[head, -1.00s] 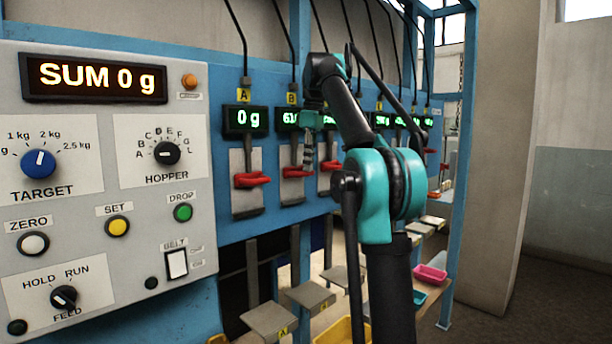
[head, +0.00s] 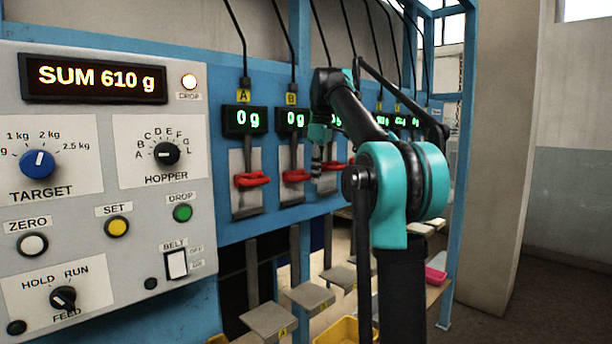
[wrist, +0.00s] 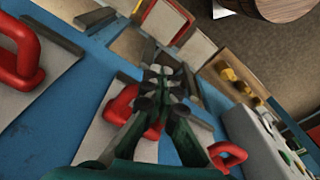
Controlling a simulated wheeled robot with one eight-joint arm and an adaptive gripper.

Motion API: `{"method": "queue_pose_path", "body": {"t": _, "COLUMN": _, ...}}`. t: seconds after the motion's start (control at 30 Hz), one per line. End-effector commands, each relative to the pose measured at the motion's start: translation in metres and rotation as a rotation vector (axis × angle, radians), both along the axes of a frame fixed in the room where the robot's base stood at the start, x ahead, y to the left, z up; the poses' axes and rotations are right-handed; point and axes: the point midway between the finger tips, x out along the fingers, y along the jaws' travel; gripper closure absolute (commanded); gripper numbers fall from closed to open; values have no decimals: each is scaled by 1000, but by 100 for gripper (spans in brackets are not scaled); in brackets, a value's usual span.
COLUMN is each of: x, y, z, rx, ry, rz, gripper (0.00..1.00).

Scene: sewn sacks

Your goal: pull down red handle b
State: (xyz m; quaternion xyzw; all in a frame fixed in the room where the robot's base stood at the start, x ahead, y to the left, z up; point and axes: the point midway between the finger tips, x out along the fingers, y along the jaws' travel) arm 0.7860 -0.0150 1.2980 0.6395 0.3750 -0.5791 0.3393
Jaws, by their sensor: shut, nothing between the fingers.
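Red handle B (head: 296,176) is on the grey plate under label B (head: 291,99), and the display (head: 291,119) between them reads 0 g. My gripper (head: 317,168) is to the right of handle B, in front of the plate of the third handle, apart from handle B. The wrist view shows my gripper (wrist: 160,85) with its fingers together and empty. A red handle (wrist: 122,105) there is partly hidden behind the fingers. Another red handle (wrist: 22,55) is at the left and a third (wrist: 228,156) at the lower right; I cannot tell their letters.
Red handle A (head: 252,180) is left of handle B. Grey flaps (head: 310,296) and a yellow bin (head: 345,329) are below. A blue post (head: 464,150) stands right of my arm.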

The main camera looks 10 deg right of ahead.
Motion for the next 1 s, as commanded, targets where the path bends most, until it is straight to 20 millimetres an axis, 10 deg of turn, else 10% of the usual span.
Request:
{"method": "queue_pose_path", "body": {"t": 0.43, "x": -3, "y": -5, "z": 7, "rx": 1, "ry": 0, "rz": 0, "gripper": 100}}
{"method": "queue_pose_path", "body": {"t": 1.0, "x": -6, "y": -11, "z": 70, "rx": 1, "ry": -1, "rz": 1, "gripper": 100}}
